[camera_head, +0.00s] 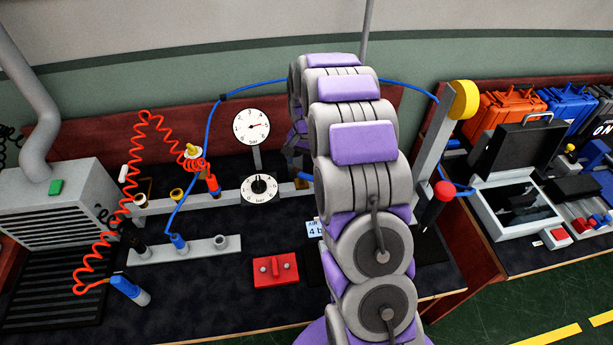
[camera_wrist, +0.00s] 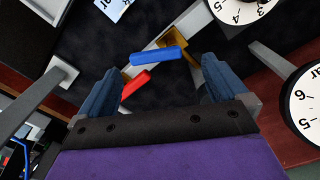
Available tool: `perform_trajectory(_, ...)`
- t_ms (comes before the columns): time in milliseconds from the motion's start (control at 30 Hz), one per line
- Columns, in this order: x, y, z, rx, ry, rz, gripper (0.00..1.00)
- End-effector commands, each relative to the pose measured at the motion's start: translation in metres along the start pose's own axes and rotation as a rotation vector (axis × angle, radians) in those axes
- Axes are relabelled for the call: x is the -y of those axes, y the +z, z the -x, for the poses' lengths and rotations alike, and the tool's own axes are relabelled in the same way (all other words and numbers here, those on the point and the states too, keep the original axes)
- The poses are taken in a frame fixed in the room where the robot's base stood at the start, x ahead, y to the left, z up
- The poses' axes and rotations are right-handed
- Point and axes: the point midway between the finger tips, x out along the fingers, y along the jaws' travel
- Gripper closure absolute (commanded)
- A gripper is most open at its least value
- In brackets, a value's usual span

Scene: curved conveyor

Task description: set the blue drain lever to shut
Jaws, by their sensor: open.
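The blue lever (camera_wrist: 158,56) shows in the wrist view as a short bar in front of a brass-coloured fitting (camera_wrist: 174,42) on a grey rail. It appears between the tips of my gripper (camera_wrist: 160,68), which is open with a finger on each side and nothing held. I cannot tell how deep the lever lies between the fingers. In the head view a small blue piece of the lever (camera_head: 304,177) shows beside my arm, which hides the rest and most of my gripper.
A red bar (camera_wrist: 134,83) lies close by the blue lever, near the left finger. Two white gauges (camera_head: 251,127) (camera_head: 259,188) stand left of my arm. A red block (camera_head: 275,270) lies on the dark bench.

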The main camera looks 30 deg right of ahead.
Motion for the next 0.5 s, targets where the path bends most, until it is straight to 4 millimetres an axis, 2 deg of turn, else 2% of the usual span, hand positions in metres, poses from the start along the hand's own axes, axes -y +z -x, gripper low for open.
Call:
perform_trajectory(33,-0.002,-0.001,-0.013,0.003,0.0,-0.002,0.0)
perform_trajectory(200,-0.005,-0.004,-0.041,0.005,-0.003,-0.003,0.0)
perform_trajectory(333,-0.003,-0.004,-0.054,0.0,-0.004,-0.002,0.0)
perform_trajectory(500,0.001,0.0,-0.061,-0.004,-0.001,-0.001,0.0)
